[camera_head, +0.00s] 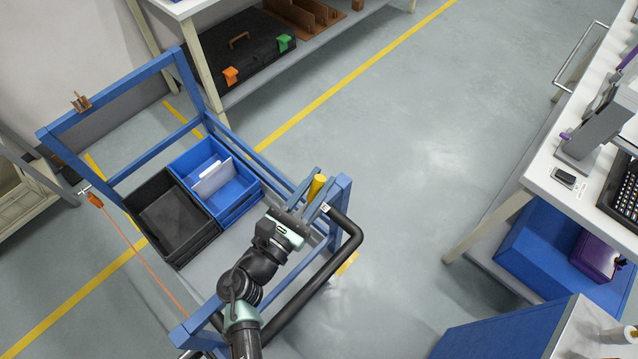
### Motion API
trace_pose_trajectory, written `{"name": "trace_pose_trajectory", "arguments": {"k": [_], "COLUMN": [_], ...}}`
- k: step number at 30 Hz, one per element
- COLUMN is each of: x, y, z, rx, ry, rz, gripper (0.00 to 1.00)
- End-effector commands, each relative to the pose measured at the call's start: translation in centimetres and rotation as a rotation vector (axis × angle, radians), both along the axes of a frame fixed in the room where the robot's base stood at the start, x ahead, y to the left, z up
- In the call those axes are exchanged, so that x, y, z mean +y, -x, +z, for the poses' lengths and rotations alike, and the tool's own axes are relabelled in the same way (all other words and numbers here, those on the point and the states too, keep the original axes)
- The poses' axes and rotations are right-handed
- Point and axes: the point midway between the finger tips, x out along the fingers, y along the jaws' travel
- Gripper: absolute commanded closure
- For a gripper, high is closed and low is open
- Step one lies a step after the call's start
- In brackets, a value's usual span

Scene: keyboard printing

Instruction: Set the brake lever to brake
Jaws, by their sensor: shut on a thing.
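The brake lever (317,185) shows as a yellow handle at the right end of the blue cart (342,190), beside its corner post. My gripper (314,189) reaches it from the lower left and is shut on the yellow handle, one finger on either side. The top of the handle sticks out past the fingers. The lower part of the lever and its pivot are hidden behind my gripper and the cart frame, so I cannot tell the lever's exact setting.
The cart carries a black crate (168,217) and a blue crate (238,190) with a white object inside. A black push handle (350,238) curves around the cart's near right end. An orange cord (140,255) hangs along its left. A white workbench (545,176) stands right; open floor lies between.

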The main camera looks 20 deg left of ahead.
Motion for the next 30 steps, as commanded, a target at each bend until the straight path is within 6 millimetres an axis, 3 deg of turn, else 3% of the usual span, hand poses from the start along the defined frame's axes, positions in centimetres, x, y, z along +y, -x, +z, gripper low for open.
{"name": "trace_pose_trajectory", "arguments": {"k": [1, 12, 24, 25, 29, 30], "x": [0.1, 0.5, 0.5, 0.5, 0.6, 0.6], "y": [0.2, 1.4, 1.6, 1.6, 1.5, 1.5], "z": [-0.8, 0.2, 0.6, 0.6, 0.6, 0.6], "rx": [-0.026, -0.184, -0.198, -0.198, -0.198, -0.198], "ry": [0.010, 0.066, 0.071, 0.071, 0.071, 0.071], "rz": [0.000, 0.000, 0.000, 0.000, 0.000, 0.000], "gripper": [1.00, 1.00, 1.00, 0.68, 0.44, 0.43]}}
